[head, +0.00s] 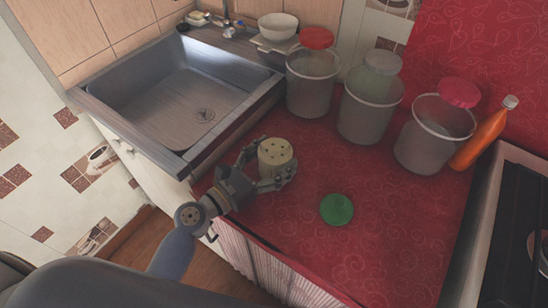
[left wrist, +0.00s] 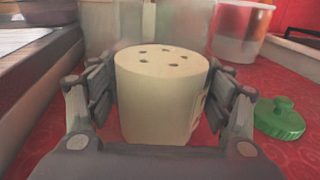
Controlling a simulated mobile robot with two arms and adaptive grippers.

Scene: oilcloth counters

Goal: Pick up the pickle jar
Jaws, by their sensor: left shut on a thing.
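A cream cylindrical jar (head: 275,155), the likely pickle jar, is upright near the counter's front edge. Its top has several small dark holes, and part of a reddish mark shows on its right side in the left wrist view (left wrist: 160,95). My left gripper (head: 266,172) is shut on it, with one finger on each side of its body; the fingers also show in the left wrist view (left wrist: 160,105). The jar's base is partly hidden, so I cannot tell whether it touches the counter. My right gripper is not in view.
A green knobbed lid (head: 337,209) lies right of the jar on the red cloth (head: 300,235). Three clear buckets (head: 310,95) (head: 366,118) (head: 428,145) and an orange bottle (head: 480,138) stand behind. A sink (head: 190,95) is left, a stove (head: 515,225) right.

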